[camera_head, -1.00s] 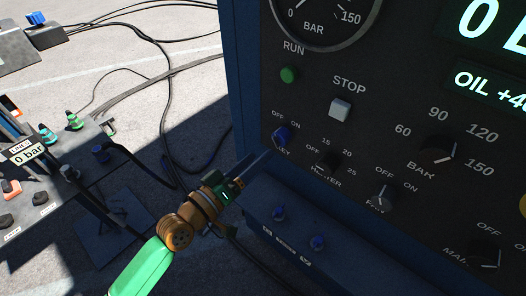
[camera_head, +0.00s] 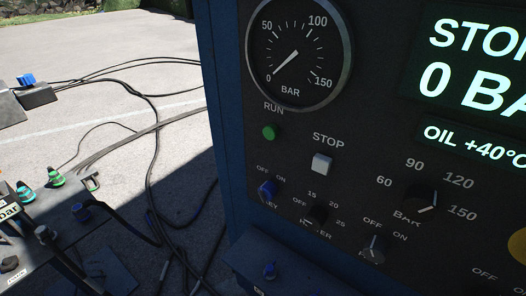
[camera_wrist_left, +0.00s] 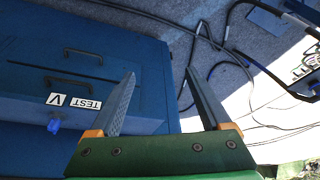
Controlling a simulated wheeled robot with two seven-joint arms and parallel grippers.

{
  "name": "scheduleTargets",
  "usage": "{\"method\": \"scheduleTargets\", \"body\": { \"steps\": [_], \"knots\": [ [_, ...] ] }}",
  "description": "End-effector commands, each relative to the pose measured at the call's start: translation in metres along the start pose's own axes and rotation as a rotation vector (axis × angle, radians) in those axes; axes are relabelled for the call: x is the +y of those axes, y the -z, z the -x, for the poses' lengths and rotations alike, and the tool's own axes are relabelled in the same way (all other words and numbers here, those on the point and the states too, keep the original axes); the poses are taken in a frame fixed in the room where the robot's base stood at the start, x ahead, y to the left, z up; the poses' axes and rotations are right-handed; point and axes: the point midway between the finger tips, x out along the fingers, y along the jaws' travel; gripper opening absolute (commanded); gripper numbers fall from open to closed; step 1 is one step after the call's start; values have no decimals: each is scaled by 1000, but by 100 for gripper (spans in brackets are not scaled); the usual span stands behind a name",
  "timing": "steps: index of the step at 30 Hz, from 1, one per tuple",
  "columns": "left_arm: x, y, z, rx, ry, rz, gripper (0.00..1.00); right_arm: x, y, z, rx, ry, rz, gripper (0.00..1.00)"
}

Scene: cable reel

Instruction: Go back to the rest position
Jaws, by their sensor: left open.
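My left gripper (camera_wrist_left: 160,105) shows in the left wrist view with its two grey fingers spread apart and nothing between them. Behind its left finger is a blue cabinet face (camera_wrist_left: 85,50) with dark handles, a "TEST V" label (camera_wrist_left: 72,101) and a small blue knob (camera_wrist_left: 54,125). In the head view neither gripper shows. The control panel there has a pressure gauge (camera_head: 297,45) with its needle at 0, a green RUN button (camera_head: 269,132), a pale STOP button (camera_head: 321,163), a blue key switch (camera_head: 267,190) and a BAR knob (camera_head: 420,198).
A display (camera_head: 480,65) reads "0 BA" and partly "STO". At the left stands a bench (camera_head: 45,225) with green and teal fittings. Black cables (camera_head: 150,140) run over the grey ground. Open ground lies at the upper left.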

Motion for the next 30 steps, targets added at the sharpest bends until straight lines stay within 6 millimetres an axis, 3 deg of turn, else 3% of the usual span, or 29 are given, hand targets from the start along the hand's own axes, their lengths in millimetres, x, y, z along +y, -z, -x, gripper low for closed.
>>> {"method": "scheduleTargets", "body": {
  "steps": [1,5,11,14,18,21,24,30],
  "knots": [
    [-5,-14,-1,-53,24,4,81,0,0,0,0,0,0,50],
    [-3,-22,-45,-74,16,-2,81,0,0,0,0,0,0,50],
    [0,-52,-109,-115,6,-9,81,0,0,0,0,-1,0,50],
    [2,-80,-142,-143,2,-14,81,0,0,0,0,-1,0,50],
    [5,-142,-186,-195,-5,-24,81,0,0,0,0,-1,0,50],
    [6,-189,-201,-227,-8,-32,81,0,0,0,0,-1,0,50],
    [5,-221,-205,-246,-10,-38,81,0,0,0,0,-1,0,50],
    [5,-237,-204,-253,-11,-41,81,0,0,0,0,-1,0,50]
  ]
}}
